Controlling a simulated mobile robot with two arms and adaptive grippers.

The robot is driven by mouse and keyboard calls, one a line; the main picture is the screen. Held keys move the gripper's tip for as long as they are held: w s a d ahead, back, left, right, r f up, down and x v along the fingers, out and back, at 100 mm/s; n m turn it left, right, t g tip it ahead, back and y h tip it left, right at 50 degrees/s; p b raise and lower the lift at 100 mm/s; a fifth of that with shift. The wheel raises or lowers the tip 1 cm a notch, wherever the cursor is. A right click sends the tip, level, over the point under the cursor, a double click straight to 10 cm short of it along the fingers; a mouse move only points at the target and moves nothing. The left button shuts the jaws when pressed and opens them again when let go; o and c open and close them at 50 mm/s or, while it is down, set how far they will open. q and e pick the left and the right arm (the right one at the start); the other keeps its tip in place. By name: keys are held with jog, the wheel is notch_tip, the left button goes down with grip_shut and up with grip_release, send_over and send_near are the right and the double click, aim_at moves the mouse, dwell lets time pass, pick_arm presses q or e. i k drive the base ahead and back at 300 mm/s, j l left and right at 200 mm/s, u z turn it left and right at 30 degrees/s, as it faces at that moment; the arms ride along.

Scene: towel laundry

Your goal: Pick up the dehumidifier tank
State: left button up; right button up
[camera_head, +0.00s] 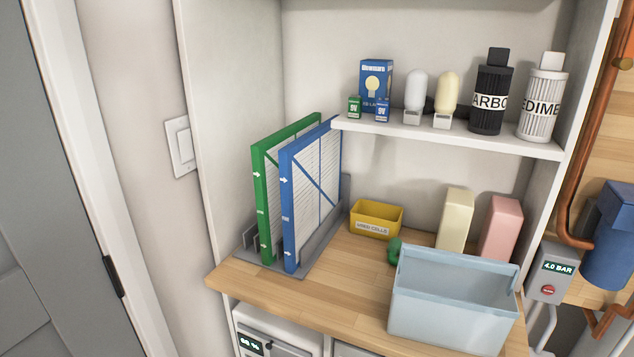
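A pale blue, open-topped box, which looks like the dehumidifier tank (452,307), stands upright at the front right of the wooden counter (335,300). It looks translucent, and no contents can be made out inside. A white appliance (275,340) with a small lit percent display sits below the counter at the lower left, cut off by the frame's bottom edge. Neither of my grippers is in view.
A green and a blue filter (290,205) stand in a grey rack at left. Behind the tank are a yellow "USED CELLS" bin (376,219), a green object (394,251), and cream (455,219) and pink (500,228) blocks. A shelf (450,138) overhangs. A pressure box (549,273) is at right.

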aim_at(462, 302)
jog(key=k+l+u, duration=0.1)
jog(key=u, duration=0.3)
jog(key=k+u, duration=0.25)
jog(key=u, duration=0.2)
jog(key=z, duration=1.3)
